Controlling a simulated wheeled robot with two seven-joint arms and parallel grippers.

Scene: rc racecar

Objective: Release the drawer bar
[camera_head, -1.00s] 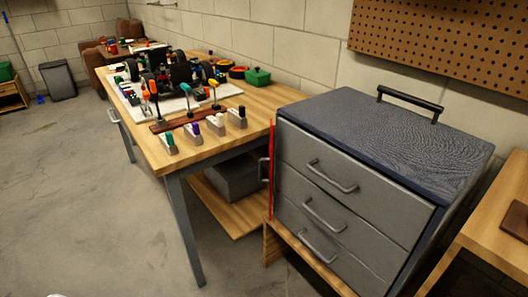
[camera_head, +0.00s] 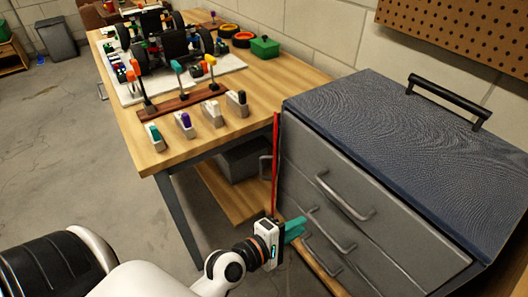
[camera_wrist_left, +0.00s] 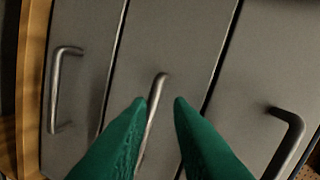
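The grey cabinet (camera_head: 310,165) has three drawers that look shut, each with a metal bar handle. The top bar (camera_head: 346,197), middle bar (camera_head: 335,232) and bottom bar (camera_head: 322,262) show in the head view. My left gripper (camera_head: 301,227), with teal fingers, is at the front of the middle drawer. In the left wrist view its fingers (camera_wrist_left: 159,101) are apart, and the middle bar (camera_wrist_left: 154,98) shows in the gap between the tips. Clear gaps show beside the bar; I cannot tell whether a finger touches it. My right gripper is not in view.
A red strip (camera_head: 276,165) runs along the cabinet's left edge. A wooden workbench (camera_head: 290,85) with a model car (camera_head: 175,50) and several tools stands to the left. A black handle (camera_head: 450,98) tops the cabinet. The floor (camera_head: 75,150) at left is clear.

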